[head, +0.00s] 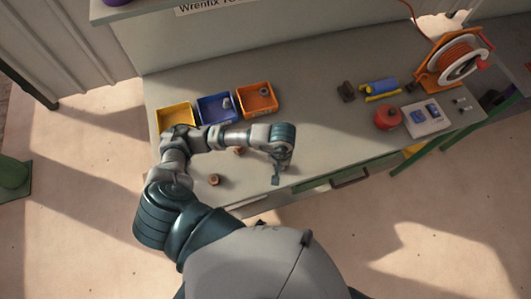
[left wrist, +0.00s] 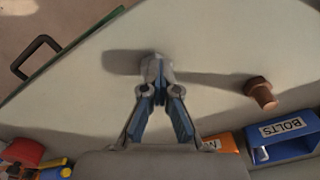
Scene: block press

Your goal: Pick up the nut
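A small round brown piece (head: 214,180) lies on the bench near its front edge, left of my left gripper. It may be the nut, but it is too small to be sure. A second brown piece (head: 238,151) lies nearer the bins. In the left wrist view a brown piece with a wide head and a narrower shank (left wrist: 260,93), like a bolt, lies right of the fingers. My left gripper (head: 275,180) points down over the bench. My right gripper is out of view.
Yellow (head: 176,115), blue (head: 216,107) and orange (head: 257,98) bins stand at the back left. The blue one is labelled BOLTS. A cable reel (head: 455,58), a red round object (head: 388,118) and a white tray (head: 428,118) stand to the right.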

